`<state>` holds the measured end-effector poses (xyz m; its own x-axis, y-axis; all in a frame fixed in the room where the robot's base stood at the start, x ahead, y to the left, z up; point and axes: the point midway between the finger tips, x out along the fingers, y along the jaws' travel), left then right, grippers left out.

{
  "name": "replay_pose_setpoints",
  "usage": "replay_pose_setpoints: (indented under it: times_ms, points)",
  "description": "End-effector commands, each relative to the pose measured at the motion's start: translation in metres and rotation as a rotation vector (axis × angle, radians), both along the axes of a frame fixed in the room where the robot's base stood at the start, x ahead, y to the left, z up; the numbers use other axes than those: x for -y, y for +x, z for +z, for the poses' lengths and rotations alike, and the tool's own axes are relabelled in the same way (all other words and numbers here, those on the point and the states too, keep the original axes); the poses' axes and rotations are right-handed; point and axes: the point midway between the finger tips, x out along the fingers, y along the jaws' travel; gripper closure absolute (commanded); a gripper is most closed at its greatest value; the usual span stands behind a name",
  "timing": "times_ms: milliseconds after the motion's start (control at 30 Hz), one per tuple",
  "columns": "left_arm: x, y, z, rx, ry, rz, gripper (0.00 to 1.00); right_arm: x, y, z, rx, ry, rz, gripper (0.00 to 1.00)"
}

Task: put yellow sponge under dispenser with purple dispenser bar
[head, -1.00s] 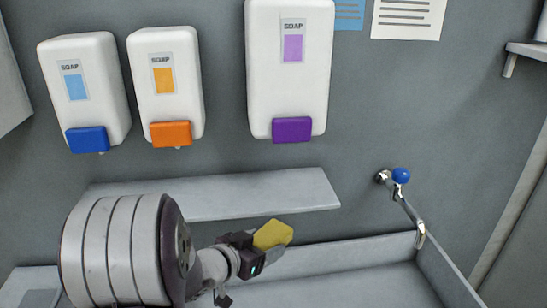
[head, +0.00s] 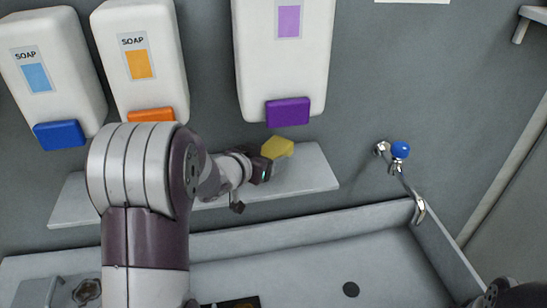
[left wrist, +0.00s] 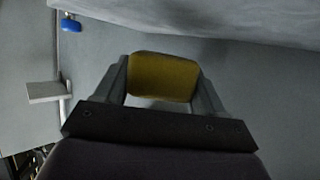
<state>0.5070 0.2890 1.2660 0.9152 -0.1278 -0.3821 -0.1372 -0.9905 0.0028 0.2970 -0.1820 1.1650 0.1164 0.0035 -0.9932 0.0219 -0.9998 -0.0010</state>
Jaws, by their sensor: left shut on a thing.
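The yellow sponge (head: 279,146) is held in my left gripper (head: 272,153), which is shut on it. In the head view the sponge shows just below the purple dispenser bar (head: 288,112) of the rightmost, largest white dispenser (head: 283,60), in front of or above the wall shelf (head: 310,172). A small gap shows between bar and sponge; I cannot tell their depth apart. In the left wrist view the sponge (left wrist: 163,77) sits between both fingers. My right gripper does not show.
Two other soap dispensers, with a blue bar (head: 60,135) and an orange bar (head: 152,115), hang to the left. A faucet with a blue knob (head: 400,150) is on the wall at right. A sink basin (head: 310,260) lies below. The shelf's right end is clear.

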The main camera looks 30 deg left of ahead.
Motion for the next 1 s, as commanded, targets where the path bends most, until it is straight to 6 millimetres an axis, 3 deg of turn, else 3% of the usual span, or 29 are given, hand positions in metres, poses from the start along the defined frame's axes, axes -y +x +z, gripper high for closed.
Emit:
replay_pose_setpoints:
  times_ms: [233,400,800,833,900,1000]
  points:
    - [0.005,0.03,-0.002,-0.003,-0.002,-0.001,0.64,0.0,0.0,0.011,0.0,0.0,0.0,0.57]
    - [0.004,0.028,-0.032,-0.003,-0.002,0.0,0.64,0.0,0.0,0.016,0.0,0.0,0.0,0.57]
    - [0.004,0.028,-0.041,0.0,0.0,0.0,0.64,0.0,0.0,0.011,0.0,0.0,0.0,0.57]
    - [0.004,0.028,-0.04,0.0,0.0,0.0,0.27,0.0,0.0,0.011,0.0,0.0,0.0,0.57]
    - [0.004,0.028,-0.039,0.0,0.001,0.0,0.05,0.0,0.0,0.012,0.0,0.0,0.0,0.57]
    - [0.004,0.028,-0.039,0.0,0.0,0.0,0.05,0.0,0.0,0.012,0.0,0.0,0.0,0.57]
